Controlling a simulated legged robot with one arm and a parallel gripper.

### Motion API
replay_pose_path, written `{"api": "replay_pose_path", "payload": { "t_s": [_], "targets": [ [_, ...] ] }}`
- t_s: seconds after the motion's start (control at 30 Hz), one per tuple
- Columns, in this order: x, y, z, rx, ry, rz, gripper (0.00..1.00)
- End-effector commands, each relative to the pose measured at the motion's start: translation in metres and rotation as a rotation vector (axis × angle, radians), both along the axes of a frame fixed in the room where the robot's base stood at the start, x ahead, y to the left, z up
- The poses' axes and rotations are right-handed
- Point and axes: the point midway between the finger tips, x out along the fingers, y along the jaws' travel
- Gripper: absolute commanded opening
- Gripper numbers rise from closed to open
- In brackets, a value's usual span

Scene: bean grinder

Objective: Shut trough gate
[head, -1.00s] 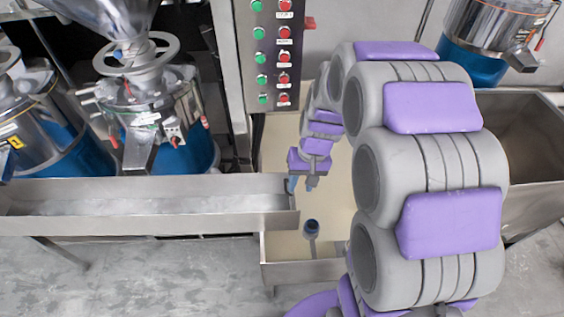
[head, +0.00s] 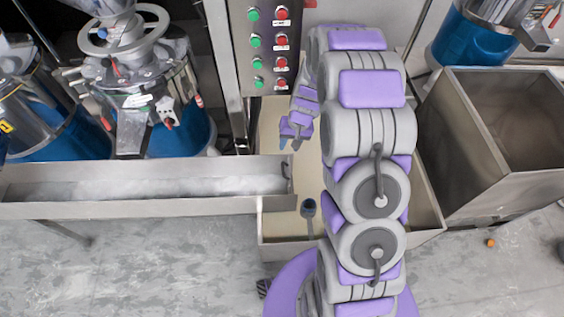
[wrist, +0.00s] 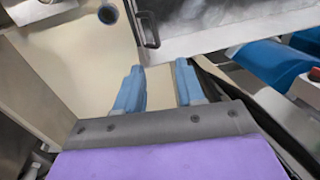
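The metal trough (head: 130,210) runs along the left in the head view. Its right end carries a dark handle (head: 286,170), which also shows in the wrist view (wrist: 148,30) at the trough's end. I cannot tell for certain how far the gate there stands open. My gripper (head: 290,143) is just behind the trough's right end. In the wrist view its two blue fingers (wrist: 161,75) are apart with nothing between them. The handle lies ahead of the fingertips and does not touch them.
A beige-lined bin (head: 345,248) lies below the trough end, with a dark round-headed tool (head: 308,208) in it. Grinders (head: 145,100) stand behind the trough. A button panel (head: 265,45) stands behind my gripper. A large metal bin (head: 475,160) stands at right.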

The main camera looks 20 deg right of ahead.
Motion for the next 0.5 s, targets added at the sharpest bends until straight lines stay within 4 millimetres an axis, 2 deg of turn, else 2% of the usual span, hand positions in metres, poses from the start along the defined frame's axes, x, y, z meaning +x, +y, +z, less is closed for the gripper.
{"api": "replay_pose_path", "payload": {
  "t_s": [0.03,0.3,0.5],
  "targets": [
    [-0.001,0.002,-0.013,0.002,0.007,0.0,0.38],
    [0.001,0.013,-0.065,0.001,0.006,0.0,0.38],
    [0.004,0.021,-0.096,-0.003,0.0,0.001,0.38]
  ]
}}
